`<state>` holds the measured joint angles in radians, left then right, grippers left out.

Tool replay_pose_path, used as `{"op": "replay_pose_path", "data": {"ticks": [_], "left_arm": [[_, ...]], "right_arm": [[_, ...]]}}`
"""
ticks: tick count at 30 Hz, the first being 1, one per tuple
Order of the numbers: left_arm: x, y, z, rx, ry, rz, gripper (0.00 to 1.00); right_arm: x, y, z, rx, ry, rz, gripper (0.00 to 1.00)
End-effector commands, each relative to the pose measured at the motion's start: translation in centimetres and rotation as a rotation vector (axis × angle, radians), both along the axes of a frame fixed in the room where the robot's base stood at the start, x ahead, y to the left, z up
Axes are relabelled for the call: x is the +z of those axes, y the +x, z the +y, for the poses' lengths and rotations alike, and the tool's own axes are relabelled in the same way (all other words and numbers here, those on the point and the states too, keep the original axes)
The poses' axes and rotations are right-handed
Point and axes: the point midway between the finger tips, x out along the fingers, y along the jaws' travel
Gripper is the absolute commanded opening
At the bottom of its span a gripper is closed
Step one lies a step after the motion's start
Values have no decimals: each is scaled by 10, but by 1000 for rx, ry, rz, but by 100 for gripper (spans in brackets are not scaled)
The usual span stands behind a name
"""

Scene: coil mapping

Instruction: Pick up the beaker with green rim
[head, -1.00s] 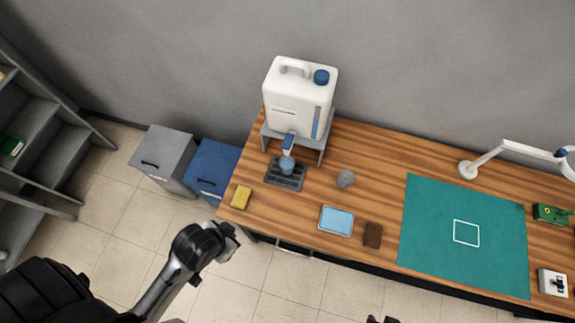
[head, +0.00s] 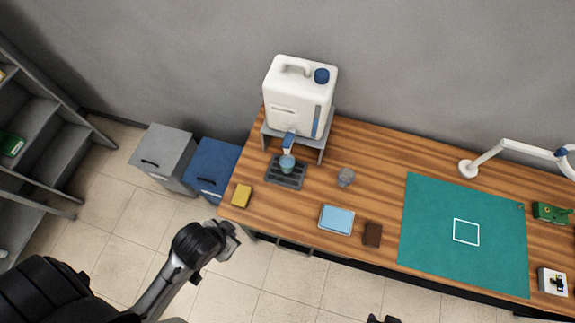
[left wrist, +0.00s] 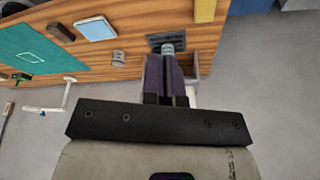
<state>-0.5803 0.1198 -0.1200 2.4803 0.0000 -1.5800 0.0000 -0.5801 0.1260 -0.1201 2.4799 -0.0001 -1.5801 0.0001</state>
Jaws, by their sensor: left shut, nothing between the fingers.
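A small bluish beaker (head: 287,164) stands on the dark drip tray (head: 284,182) under the spout of the white jug (head: 297,97). A second, clear grey beaker (head: 346,177) stands on the wooden table to its right. I cannot make out a green rim on either. Both also show in the left wrist view, the bluish one (left wrist: 168,47) and the grey one (left wrist: 118,57). My left gripper (head: 232,238) is shut and empty, in front of the table's left front edge, apart from both beakers. A dark tip at the bottom edge (head: 383,319) seems to be my right gripper; its fingers are hidden.
A yellow sponge (head: 241,195), a light-blue tray (head: 337,220) and a brown block (head: 372,235) lie along the front of the table. A green mat (head: 425,250) covers its right part. Grey (head: 165,150) and blue (head: 212,165) bins stand left of it.

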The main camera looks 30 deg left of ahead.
Motion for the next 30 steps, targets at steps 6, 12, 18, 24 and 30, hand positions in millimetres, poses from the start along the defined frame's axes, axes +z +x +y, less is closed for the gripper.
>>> {"op": "replay_pose_path", "data": {"ticks": [6, 12, 18, 24, 30], "left_arm": [[0, 0, 0, 0, 0, 0, 23], [0, 0, 0, 0, 0, 0, 42], [0, 0, 0, 0, 0, 0, 61], [0, 0, 0, 0, 0, 0, 80], [0, 0, 0, 0, 0, 0, 95]], "right_arm": [[0, 0, 2, -4, 5, 0, 43], [0, 0, 3, -6, 10, -1, 43], [0, 0, 3, -6, 10, -1, 43], [0, 0, 3, -6, 10, -1, 43], [0, 0, 1, -3, 4, 0, 43]]}}
